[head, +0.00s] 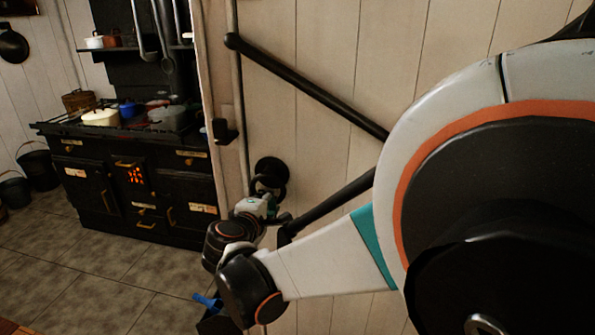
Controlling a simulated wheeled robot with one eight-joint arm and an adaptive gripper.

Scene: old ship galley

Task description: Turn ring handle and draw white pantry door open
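The white plank door (330,60) fills the middle and right of the head view, partly hidden behind my arm. A dark ring handle (268,168) with a round black plate sits low on its left side. My gripper (268,198) is at the lower part of the ring, very close to it or touching it. The fingers are small and dark against the ring, so I cannot tell whether they are open, shut or around it. No open gap shows at the door's left edge.
A black stove (135,185) with several pots stands to the left, with buckets (38,168) beside it. Tiled floor (75,270) lies clear in front. Black diagonal bars (305,88) cross in front of the planks. A small black fitting (224,132) is left of the ring.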

